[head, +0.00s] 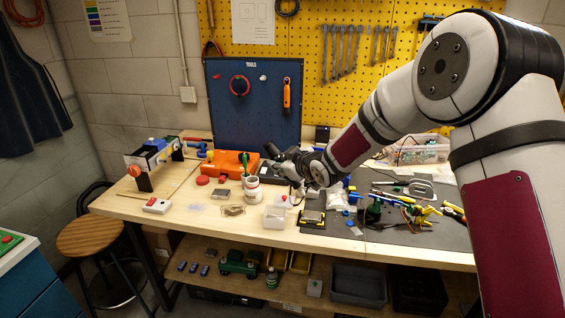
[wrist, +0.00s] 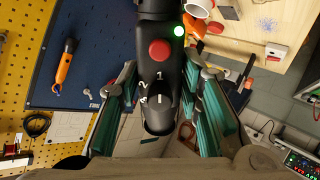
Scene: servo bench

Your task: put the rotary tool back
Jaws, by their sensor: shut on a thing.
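The rotary tool (wrist: 162,60) is black, with a red button, a lit green light and a numbered dial. It lies between the teal pads of my gripper (wrist: 160,112) in the wrist view, and the gripper is shut on it. Its far end runs out of the top of that view. In the head view my gripper (head: 284,164) is above the bench, in front of the blue TOOLS board (head: 255,80). The tool is small and dark there and hard to tell from the gripper. An orange-handled tool (head: 287,93) and a red round item (head: 240,85) hang on the board.
An orange case (head: 232,160) stands on the bench (head: 180,219) below the board. Screwdrivers and pliers lie on the dark mat (head: 400,238) at right. The bench's left front is mostly clear.

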